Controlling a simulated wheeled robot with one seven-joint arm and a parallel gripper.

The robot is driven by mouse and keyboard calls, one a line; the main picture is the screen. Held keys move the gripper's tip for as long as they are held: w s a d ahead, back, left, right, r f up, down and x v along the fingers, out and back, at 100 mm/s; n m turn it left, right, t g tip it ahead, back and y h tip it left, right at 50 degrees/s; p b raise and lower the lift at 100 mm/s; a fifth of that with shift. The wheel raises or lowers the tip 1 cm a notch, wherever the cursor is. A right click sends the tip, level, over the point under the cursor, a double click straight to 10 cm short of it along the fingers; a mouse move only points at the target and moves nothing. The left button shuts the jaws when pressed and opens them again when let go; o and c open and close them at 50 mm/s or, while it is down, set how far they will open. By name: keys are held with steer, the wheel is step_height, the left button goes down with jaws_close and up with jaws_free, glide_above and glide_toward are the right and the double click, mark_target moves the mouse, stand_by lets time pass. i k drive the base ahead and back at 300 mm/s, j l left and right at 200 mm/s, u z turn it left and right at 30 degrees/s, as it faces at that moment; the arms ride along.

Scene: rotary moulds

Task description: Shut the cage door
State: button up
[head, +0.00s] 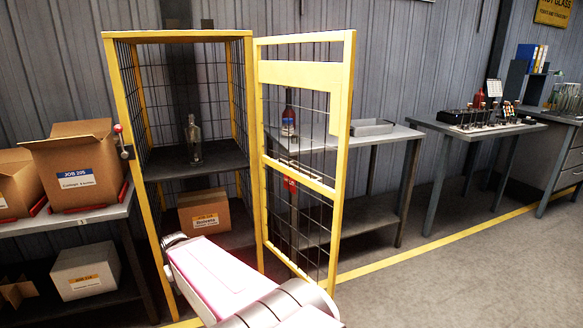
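The cage door (340,175), a yellow frame with dark wire mesh, stands open. It is hinged on the right front post of the yellow cage (109,100) and swung out to the right. A red part and a pale bar, perhaps the handle (290,184), sit at mid-height on the door. A latch with a red knob (118,129) is on the cage's left front post. My arm reaches in from the bottom, low in front of the cage opening and left of the door. My gripper does not show; I cannot see it touching anything.
Inside the cage, a clear bottle (194,140) stands on the shelf and a labelled carton (204,212) sits below. A bench with cartons (76,164) adjoins on the left. Grey tables (385,135) stand behind and right of the door. The floor (450,270) at right is clear.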

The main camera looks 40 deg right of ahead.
mark_target(336, 78)
steer(key=k+l+u, duration=0.1)
steer(key=l+u, duration=0.15)
steer(key=u, duration=0.15)
steer(key=k+l+u, duration=0.1)
steer(key=l+u, duration=0.15)
steer(key=u, duration=0.15)
steer(key=k+l+u, duration=0.15)
steer(key=u, duration=0.25)
steer(key=k+l+u, duration=0.2)
steer(key=u, duration=0.2)
steer(key=k+l+u, duration=0.15)
steer(key=u, duration=0.15)
steer(key=k+u, duration=0.3)
steer(key=k+l+z, duration=0.1)
steer(key=k+z, duration=0.3)
steer(key=k+l+z, duration=0.35)
steer(key=k, duration=0.15)
steer(key=k+l+z, duration=0.75)
